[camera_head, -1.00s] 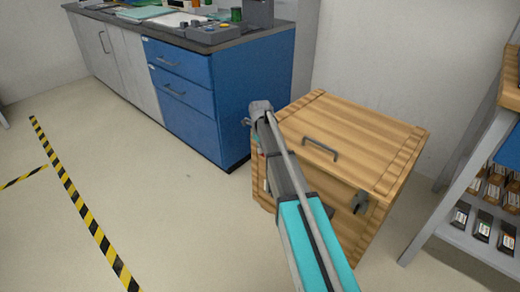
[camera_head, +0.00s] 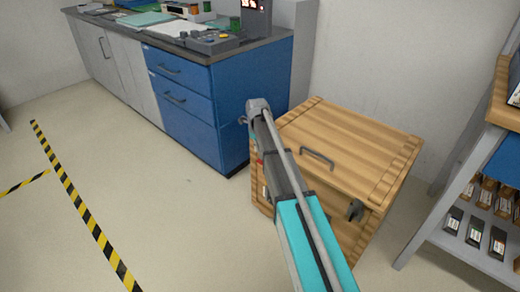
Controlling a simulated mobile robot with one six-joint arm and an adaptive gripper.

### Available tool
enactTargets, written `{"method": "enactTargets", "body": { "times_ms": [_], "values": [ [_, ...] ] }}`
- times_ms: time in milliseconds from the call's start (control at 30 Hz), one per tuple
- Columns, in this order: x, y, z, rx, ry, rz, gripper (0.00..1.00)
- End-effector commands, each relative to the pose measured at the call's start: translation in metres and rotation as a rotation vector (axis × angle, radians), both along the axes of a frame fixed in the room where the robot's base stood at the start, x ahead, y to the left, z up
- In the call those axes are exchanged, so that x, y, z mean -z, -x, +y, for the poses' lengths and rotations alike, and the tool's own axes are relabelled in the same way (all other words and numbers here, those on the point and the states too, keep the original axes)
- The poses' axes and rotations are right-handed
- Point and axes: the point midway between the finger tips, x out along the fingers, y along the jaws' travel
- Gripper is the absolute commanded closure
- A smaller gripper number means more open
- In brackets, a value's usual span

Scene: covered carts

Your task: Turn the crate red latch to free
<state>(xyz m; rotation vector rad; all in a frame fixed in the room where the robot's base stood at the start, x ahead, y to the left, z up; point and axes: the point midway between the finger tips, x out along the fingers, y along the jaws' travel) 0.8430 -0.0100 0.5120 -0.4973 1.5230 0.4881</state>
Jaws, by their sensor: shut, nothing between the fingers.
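The wooden crate (camera_head: 345,150) stands on the floor right of the blue cabinet, its lid closed, with a grey handle (camera_head: 317,158) on top. A small red part (camera_head: 259,162), perhaps the red latch, shows at the crate's left front edge beside my arm; my arm covers much of it, so its angle cannot be read. A dark grey latch (camera_head: 355,210) sits at the right of the crate's front. My arm crosses in front of the crate, its far end near the crate's back left corner. My gripper cannot be made out; it seems hidden behind the arm.
The blue drawer cabinet (camera_head: 185,100) stands close on the crate's left, with a control box (camera_head: 212,41) on its counter. A grey shelf rack (camera_head: 455,185) stands to the right. The floor at left is open, with yellow-black tape (camera_head: 80,205).

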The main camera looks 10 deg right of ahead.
Motion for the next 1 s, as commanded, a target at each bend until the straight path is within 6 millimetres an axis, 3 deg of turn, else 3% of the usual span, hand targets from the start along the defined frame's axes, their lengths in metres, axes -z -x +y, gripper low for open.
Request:
{"method": "enactTargets", "body": {
  "times_ms": [33,500,1000],
  "values": [
    [-0.009,-0.006,0.003,-0.001,0.000,0.000,1.00],
    [-0.047,-0.037,0.027,-0.001,-0.001,-0.001,1.00],
    [-0.059,-0.048,0.036,0.000,-0.001,-0.001,1.00]
  ]
}}
